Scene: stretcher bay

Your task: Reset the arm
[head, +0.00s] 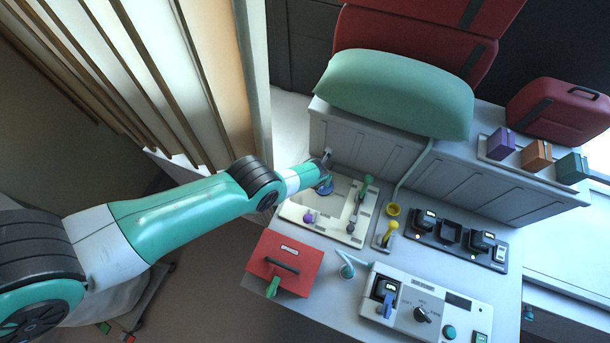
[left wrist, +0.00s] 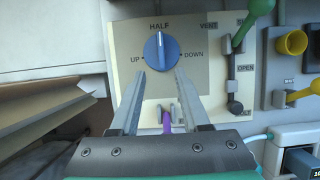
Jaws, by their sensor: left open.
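My left arm reaches in from the left in the head view, and its gripper (head: 324,168) is over the cream panel (head: 291,211). In the left wrist view the gripper (left wrist: 160,74) is open and empty. Its two fingertips are just short of a round blue knob (left wrist: 161,50), one toward each side. The knob's white pointer points up at the HALF label, with UP to its left and DOWN to its right. The knob (head: 325,187) is partly hidden by the gripper in the head view. Contact cannot be told. My right gripper is not in view.
Beside the knob stands a green-handled lever (left wrist: 240,40). A purple-tipped part (left wrist: 167,118) shows between the fingers. A green pillow (head: 395,93) lies behind.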

